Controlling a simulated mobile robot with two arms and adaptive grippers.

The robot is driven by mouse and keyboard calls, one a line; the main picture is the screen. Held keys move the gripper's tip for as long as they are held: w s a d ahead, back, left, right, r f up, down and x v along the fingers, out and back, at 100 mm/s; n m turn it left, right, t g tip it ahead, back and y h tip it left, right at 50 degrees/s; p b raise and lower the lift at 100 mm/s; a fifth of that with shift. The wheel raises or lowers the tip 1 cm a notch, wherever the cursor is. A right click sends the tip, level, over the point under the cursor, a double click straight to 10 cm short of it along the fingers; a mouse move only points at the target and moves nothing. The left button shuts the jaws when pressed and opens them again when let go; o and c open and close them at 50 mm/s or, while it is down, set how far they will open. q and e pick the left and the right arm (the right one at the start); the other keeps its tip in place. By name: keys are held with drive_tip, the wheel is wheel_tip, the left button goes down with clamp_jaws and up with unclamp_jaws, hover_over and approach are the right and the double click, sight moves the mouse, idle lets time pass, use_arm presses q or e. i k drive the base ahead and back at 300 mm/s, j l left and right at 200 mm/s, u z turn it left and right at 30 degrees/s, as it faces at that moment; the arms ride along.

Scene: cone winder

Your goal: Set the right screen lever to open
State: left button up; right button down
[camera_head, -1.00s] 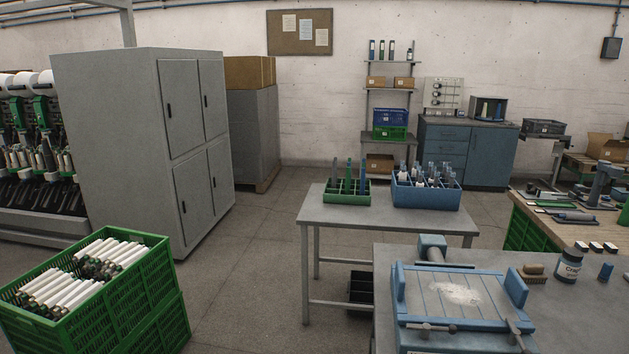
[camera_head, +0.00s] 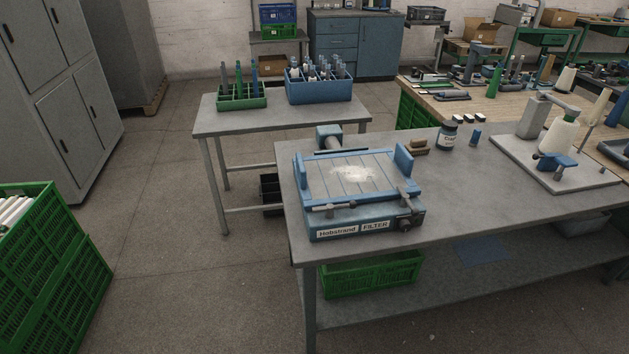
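The blue filter unit (camera_head: 360,190) labelled "Hobstrand FILTER" sits on the grey workbench (camera_head: 470,190). Its top is a slatted screen with a pale patch of lint or dust in the middle. Two small grey levers are on its front edge: the left screen lever (camera_head: 329,210) lies roughly along the edge, and the right screen lever (camera_head: 404,196) stands at a different angle near the right front corner. Their exact settings are too small to read. Neither of my grippers is in view.
A green crate (camera_head: 370,275) is on the shelf below. A smaller table (camera_head: 205,126) stands behind left. The floor in front is clear.

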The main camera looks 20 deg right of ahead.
sight(415, 212)
drive_tip(key=z, duration=1.25)
